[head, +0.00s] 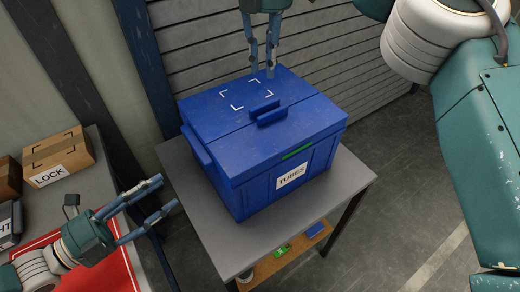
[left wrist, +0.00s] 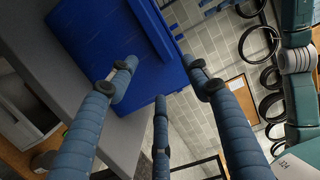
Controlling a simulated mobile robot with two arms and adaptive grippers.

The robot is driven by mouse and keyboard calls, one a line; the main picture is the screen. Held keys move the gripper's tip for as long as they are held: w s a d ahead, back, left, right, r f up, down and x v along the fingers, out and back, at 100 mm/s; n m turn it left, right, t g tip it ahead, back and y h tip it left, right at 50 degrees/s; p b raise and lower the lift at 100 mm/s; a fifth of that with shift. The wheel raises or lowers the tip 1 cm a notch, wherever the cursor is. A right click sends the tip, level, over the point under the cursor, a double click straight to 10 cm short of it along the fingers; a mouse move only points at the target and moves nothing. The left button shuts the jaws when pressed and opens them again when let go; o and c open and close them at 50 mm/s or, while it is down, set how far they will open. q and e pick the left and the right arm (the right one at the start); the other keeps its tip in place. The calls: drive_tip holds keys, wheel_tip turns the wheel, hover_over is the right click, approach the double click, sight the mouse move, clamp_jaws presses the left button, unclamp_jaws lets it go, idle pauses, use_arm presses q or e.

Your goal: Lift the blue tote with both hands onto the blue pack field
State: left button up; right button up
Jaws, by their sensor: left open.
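The blue tote (head: 250,150), lidded and labelled TUBES, stands upright on a small grey table (head: 225,245). My left gripper (head: 168,194) is open and empty, left of the tote and apart from its left side. In the left wrist view the tote (left wrist: 105,40) shows beyond the spread fingers (left wrist: 160,95). My right gripper (head: 262,70) comes in from the top with its fingers pointing down, over or behind the far edge of the lid. A gap shows between its fingers, with nothing in it. I cannot tell whether it touches the tote. No blue pack field is clearly visible.
A bench at the left bears a red mat (head: 95,268) and a box labelled LOCK (head: 58,157). A dark blue post (head: 150,65) and a slatted wall (head: 205,45) stand behind the tote. Grey floor (head: 400,165) lies open to the right.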

sight(264, 100)
use_arm(q)
drive_tip(key=shift+w, duration=0.1)
use_arm(e)
drive_tip(key=shift+f, duration=0.1)
use_arm(q)
drive_tip(key=x, duration=1)
drive_tip(key=shift+d, duration=0.3)
use_arm(e)
drive_tip(key=shift+f, duration=5.3)
use_arm(q)
drive_tip(key=shift+w+f, duration=0.1)
drive_tip(key=c, duration=0.5)
use_arm(e)
drive_tip(key=c, duration=0.5)
use_arm(q)
clamp_jaws()
use_arm(e)
clamp_jaws()
